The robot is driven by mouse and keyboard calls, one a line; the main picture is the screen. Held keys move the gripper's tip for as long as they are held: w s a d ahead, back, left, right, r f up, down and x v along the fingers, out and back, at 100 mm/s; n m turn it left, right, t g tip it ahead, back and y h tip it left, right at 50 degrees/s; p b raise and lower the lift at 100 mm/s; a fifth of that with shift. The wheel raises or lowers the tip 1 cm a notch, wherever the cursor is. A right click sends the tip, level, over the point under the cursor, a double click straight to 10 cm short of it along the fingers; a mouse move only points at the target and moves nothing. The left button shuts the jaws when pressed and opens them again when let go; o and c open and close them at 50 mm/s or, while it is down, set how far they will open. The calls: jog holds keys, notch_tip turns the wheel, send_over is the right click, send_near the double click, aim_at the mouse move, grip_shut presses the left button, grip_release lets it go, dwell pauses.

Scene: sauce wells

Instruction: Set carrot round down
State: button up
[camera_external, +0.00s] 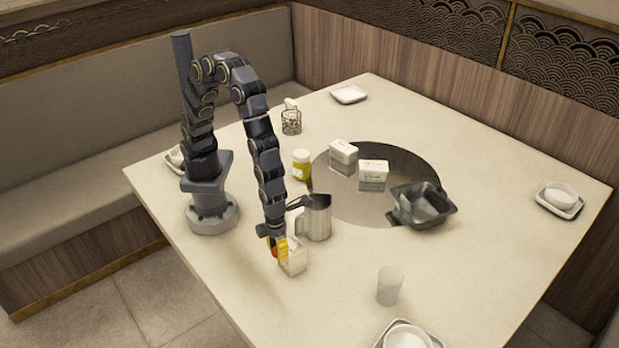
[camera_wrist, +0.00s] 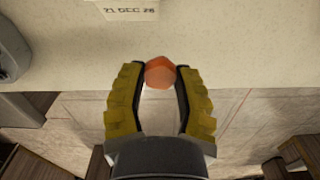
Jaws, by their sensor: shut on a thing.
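The carrot round (camera_wrist: 160,73) is a small orange piece between the fingertips in the wrist view. My gripper (camera_wrist: 160,76), with yellow finger pads, is shut on it. In the external view, my gripper (camera_external: 278,248) points down near the table's front left edge, and a bit of orange-red (camera_external: 274,252) shows at its fingers. It is right beside a cream carton (camera_external: 294,260). In the wrist view, the carrot round appears over the edge of the pale table (camera_wrist: 235,55), with the floor beyond. I cannot tell whether it touches the table.
A metal pitcher (camera_external: 318,222) stands just behind the carton. A yellow-labelled jar (camera_external: 302,165), two white boxes (camera_external: 373,171) and a dark square pan (camera_external: 425,208) stand further back. A clear cup (camera_external: 389,286) is at the front right. The table between carton and cup is clear.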

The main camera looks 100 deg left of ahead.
jog(key=shift+s+a+r, duration=0.15)
jog(key=shift+s+a, duration=0.1)
